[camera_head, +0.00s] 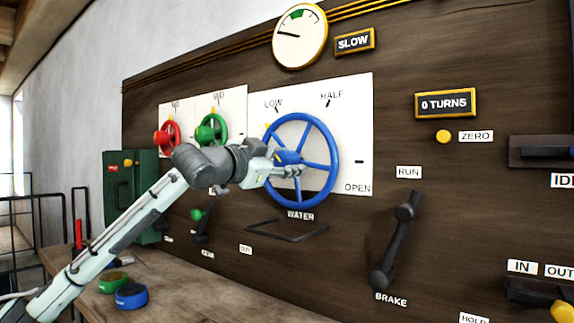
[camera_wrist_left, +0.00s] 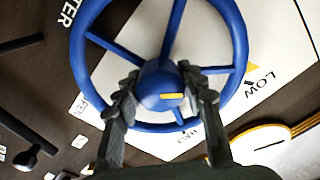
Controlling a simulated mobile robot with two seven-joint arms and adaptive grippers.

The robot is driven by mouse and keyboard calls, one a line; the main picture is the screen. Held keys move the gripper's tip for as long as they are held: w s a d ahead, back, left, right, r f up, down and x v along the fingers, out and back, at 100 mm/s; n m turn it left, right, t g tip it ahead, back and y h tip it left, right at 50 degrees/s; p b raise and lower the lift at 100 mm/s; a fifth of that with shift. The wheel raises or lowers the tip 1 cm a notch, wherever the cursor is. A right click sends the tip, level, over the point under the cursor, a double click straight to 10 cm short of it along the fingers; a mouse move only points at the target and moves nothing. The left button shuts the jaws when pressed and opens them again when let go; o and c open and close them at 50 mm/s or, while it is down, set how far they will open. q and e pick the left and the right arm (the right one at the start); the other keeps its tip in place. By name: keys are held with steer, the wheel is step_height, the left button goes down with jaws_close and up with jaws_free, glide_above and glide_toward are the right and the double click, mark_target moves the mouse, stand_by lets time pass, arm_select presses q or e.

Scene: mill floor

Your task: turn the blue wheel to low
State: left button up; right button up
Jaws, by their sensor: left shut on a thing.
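The blue wheel (camera_head: 332,150) is mounted on a white plate (camera_head: 355,110) marked LOW, HALF and OPEN, above the label WATER. A yellow mark (camera_head: 266,127) shows at the wheel's upper left rim, close to the LOW mark (camera_head: 273,104). My left gripper (camera_head: 300,171) reaches in from the left and is at the wheel's hub. In the left wrist view its two fingers (camera_wrist_left: 160,98) are closed on either side of the hub of the blue wheel (camera_wrist_left: 238,40). The arm hides the plate's lower left part. My right gripper is not in view.
A red wheel (camera_head: 160,138) and a green wheel (camera_head: 220,124) are on the panel to the left. A black brake lever (camera_head: 394,240) is at lower right. A dial (camera_head: 300,38) is above. A bent dark bar (camera_head: 290,236) is below the wheel. Round tins (camera_head: 131,297) stand on the bench.

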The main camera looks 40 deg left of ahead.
arm_select(q)
steer(key=shift+m, duration=1.3)
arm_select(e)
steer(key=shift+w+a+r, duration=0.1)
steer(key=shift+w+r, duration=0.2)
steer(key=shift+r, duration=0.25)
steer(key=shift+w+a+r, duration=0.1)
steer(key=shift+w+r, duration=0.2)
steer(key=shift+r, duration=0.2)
arm_select(q)
steer(key=shift+b, duration=0.3)
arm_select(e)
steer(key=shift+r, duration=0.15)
arm_select(q)
steer(key=o, duration=1.2)
steer(key=shift+c, duration=0.2)
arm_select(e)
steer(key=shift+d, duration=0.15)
arm_select(q)
steer(key=shift+s+d, duration=0.1)
steer(key=shift+s, duration=0.2)
steer(key=s+d, duration=0.1)
steer(key=s, duration=1)
steer(key=shift+s, duration=0.2)
